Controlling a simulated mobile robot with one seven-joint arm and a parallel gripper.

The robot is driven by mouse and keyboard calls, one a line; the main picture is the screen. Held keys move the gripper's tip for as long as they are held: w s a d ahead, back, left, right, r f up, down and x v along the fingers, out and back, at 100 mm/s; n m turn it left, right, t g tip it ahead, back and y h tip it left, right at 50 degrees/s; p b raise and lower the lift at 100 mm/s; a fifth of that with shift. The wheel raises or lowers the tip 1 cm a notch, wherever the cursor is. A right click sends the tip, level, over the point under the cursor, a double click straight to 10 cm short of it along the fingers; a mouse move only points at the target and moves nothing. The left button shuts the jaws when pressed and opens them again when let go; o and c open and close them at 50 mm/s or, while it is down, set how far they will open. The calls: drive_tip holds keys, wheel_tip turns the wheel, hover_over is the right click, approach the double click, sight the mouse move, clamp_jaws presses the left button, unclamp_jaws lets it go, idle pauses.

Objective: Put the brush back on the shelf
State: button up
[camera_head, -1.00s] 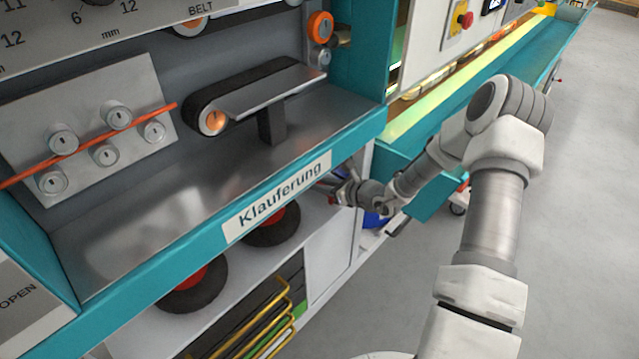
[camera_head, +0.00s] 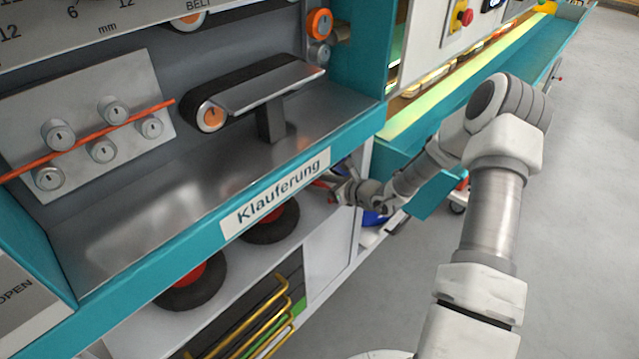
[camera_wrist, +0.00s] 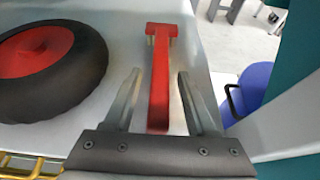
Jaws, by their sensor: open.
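The red brush (camera_wrist: 159,60) lies on the light shelf (camera_wrist: 212,25) in the wrist view, its head at the far end and its long handle running toward me. My gripper (camera_wrist: 159,76) is open, with one finger on each side of the handle and a visible gap on both sides. In the head view my gripper (camera_head: 340,186) is at the right end of the shelf under the "Klauferung" counter, and the brush is mostly hidden there.
A black wheel with a red hub (camera_wrist: 38,50) lies left of the brush. A blue round container (camera_wrist: 250,92) stands beyond the shelf's right edge. The teal counter edge (camera_head: 215,215) hangs above the shelf. Yellow wire racks (camera_head: 262,318) are below.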

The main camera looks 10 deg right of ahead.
drive_tip(key=shift+s+d+r, duration=0.1)
drive_tip(key=shift+r, duration=0.2)
drive_tip(key=p+v, duration=0.3)
drive_tip(key=v, duration=0.8)
drive_tip(key=shift+s+d, duration=0.2)
drive_tip(key=shift+s, duration=0.1)
